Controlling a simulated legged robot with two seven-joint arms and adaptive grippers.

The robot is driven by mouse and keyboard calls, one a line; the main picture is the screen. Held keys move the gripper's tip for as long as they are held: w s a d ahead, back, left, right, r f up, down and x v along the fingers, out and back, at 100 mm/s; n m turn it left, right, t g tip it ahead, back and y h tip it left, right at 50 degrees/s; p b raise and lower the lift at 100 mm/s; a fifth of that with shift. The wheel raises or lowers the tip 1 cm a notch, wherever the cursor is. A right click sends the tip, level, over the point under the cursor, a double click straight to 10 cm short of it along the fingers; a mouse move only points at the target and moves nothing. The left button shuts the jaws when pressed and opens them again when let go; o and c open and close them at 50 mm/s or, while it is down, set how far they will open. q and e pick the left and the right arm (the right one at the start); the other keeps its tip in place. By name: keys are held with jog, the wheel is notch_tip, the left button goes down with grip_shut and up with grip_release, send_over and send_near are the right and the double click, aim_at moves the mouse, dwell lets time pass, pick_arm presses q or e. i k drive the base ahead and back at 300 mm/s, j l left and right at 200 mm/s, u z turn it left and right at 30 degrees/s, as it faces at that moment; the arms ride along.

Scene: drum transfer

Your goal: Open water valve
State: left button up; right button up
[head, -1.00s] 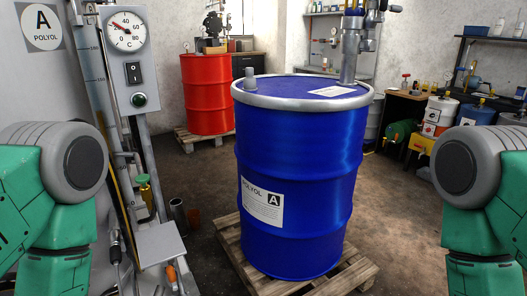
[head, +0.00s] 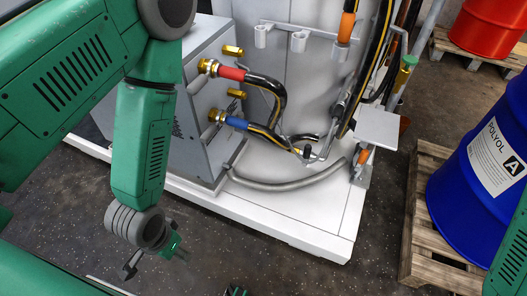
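A grey unit (head: 195,110) has hoses on brass fittings. One hose has a red collar (head: 231,73), the other a blue collar (head: 236,123). A small dark handle (head: 306,152) sits by the hose ends; I cannot tell for sure which part is the water valve. My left gripper (head: 156,264) hangs below and left of the unit, over the dark floor. Its fingers are spread and empty, touching nothing. A small green and black piece (head: 236,291) at the bottom edge may be part of my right gripper; the rest is out of frame.
The unit stands on a white platform (head: 290,225) with a raised edge. A grey hose (head: 285,185) curves along it. A blue drum (head: 475,190) on a wooden pallet (head: 420,245) stands at right. A red drum (head: 487,25) is behind. Dark floor is clear in front.

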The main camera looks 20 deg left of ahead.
aim_at(307, 149)
jog(key=u, duration=0.15)
jog(key=i+l, duration=0.75)
jog(key=l, duration=0.3)
jog(key=z, duration=0.05)
